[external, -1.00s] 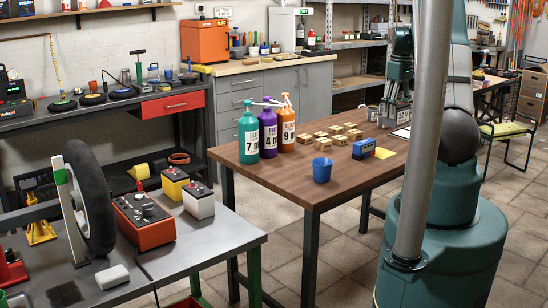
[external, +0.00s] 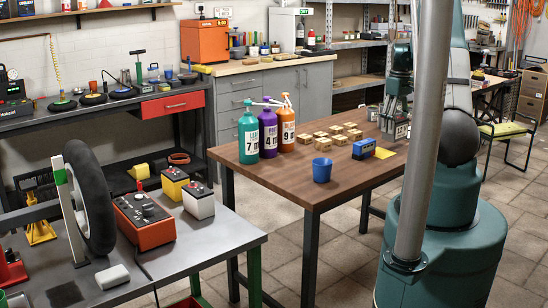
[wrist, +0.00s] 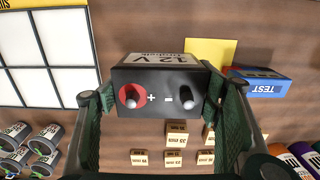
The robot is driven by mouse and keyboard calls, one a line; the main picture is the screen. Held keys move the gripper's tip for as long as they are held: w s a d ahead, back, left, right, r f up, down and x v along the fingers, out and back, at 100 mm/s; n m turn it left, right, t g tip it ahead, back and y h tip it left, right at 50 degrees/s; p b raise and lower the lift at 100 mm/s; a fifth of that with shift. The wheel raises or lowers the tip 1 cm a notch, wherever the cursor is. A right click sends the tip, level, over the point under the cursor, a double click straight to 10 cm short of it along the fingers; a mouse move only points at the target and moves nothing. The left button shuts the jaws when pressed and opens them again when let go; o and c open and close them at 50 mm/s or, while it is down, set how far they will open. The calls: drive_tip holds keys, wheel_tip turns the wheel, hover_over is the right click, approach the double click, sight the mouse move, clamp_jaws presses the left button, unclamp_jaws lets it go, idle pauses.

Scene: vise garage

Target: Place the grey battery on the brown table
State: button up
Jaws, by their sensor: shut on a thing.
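My gripper (external: 396,122) is over the right part of the brown table (external: 265,180). In the wrist view its two green-padded fingers are shut on a battery (wrist: 160,84), one finger on each side. The battery has a dark top, a red-ringed plus terminal, a minus terminal and a pale "12 V" side; I take it for the grey battery. In the external view it is small and partly hidden by the fingers. It is low, close to the table top, but I cannot tell whether it touches.
Near the battery are a blue tester box (external: 363,149), a yellow sheet (external: 385,153), several wooden blocks (external: 336,130) and grey cans (wrist: 45,138). A white gridded panel (wrist: 45,60) lies beside it. A blue cup (external: 322,170) and three bottles (external: 268,132) stand farther left. The front-left table top is clear.

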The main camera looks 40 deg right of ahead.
sight(397, 119)
drive_tip(key=shift+f, duration=1.85)
drive_tip(key=shift+f, duration=0.15)
drive_tip(key=o, duration=1.5)
drive_tip(key=shift+r, duration=0.25)
wheel_tip(397, 119, up, 12)
drive_tip(key=shift+f, duration=0.1)
